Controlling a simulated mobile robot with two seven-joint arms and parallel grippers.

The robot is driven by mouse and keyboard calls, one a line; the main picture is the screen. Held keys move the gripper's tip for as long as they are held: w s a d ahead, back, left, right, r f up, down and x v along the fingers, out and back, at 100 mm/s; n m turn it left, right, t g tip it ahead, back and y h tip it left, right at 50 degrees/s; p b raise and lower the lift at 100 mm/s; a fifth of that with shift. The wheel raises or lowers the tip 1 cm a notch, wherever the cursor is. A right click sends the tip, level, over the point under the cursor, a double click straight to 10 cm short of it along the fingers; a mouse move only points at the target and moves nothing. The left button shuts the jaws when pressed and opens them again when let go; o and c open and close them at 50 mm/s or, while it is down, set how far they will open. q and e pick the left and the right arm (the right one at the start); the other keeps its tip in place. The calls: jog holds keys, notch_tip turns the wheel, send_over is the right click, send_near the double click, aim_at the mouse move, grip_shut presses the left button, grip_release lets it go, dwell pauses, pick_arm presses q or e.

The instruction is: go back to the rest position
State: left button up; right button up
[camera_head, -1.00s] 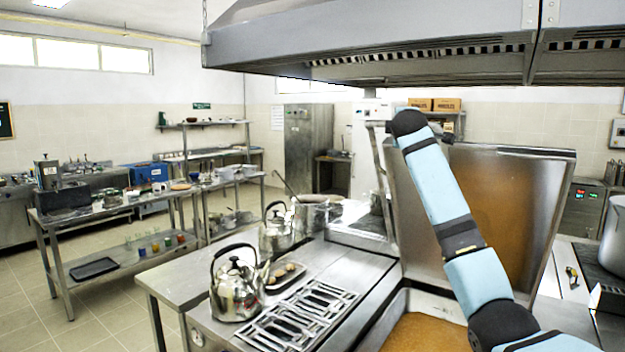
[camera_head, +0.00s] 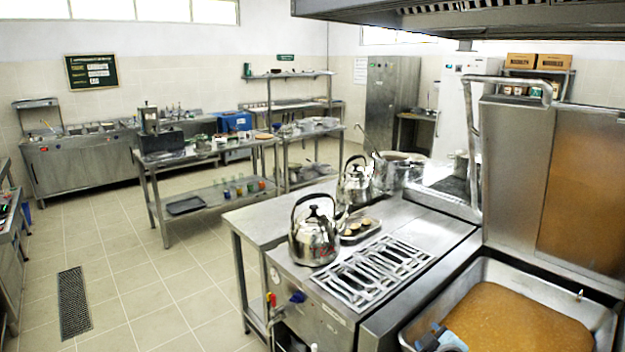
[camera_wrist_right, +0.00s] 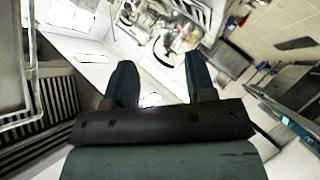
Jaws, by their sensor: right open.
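My right gripper (camera_wrist_right: 158,62) shows in the right wrist view with its two dark teal fingers spread apart. Nothing is held between them. The room appears tilted behind it, with a pale surface beyond the fingers. In the head view a small blue and black piece (camera_head: 440,339) of my own body shows at the bottom edge, over the front of the open pan; I cannot tell which part it is. My left gripper is not in view.
The open tilting pan (camera_head: 600,310) holds brown liquid. A kettle (camera_head: 314,240) stands by the burner grates (camera_head: 372,272), with a second kettle (camera_head: 357,185) and a stockpot (camera_head: 397,172) behind. A steel worktable (camera_head: 205,157) stands further left. The tiled floor (camera_head: 165,290) is open.

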jog(key=s+a+f+m+y, duration=0.1)
jog(key=s+f, duration=0.3)
jog(key=s, duration=0.7)
jog(key=s+a+f+m+g+y, duration=0.1)
jog(key=s+a+f+m, duration=0.2)
jog(key=s, duration=0.9)
jog(key=s+a+f+m+g+y, duration=0.1)
jog(key=s+a+f+m, duration=0.1)
jog(key=s+a+f, duration=0.2)
jog(key=s+f, duration=0.3)
jog(key=s, duration=0.4)
jog(key=shift+s+m, duration=0.3)
jog(key=shift+s, duration=0.1)
jog(key=shift+a, duration=0.1)
